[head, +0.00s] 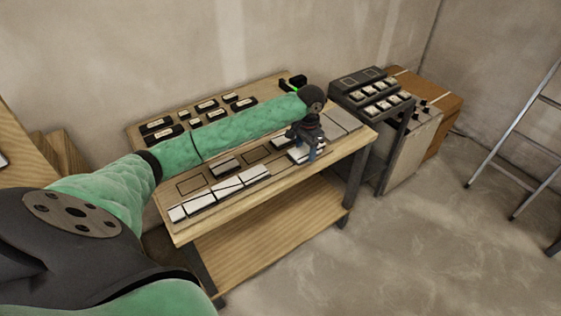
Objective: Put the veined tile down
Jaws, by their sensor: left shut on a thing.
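My left gripper (312,151) reaches in over the right half of the wooden workbench (262,205), pointing down. It is shut on a pale tile, taken to be the veined tile (298,157), low over the bench top. The gripper covers much of it, and its veining is too small to make out. I cannot tell whether the tile touches the bench. A row of white tiles (226,188) lies along the front left edge. A single tile (225,167) lies behind them, near dark-outlined empty places (190,185). My right gripper is not in view.
Several dark labelled boxes (206,106) stand at the back of the bench. Flat grey tiles (345,120) lie at its right end. A dark rack of small items (378,98) and a brown box (448,105) stand to the right. A ladder (520,140) leans far right.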

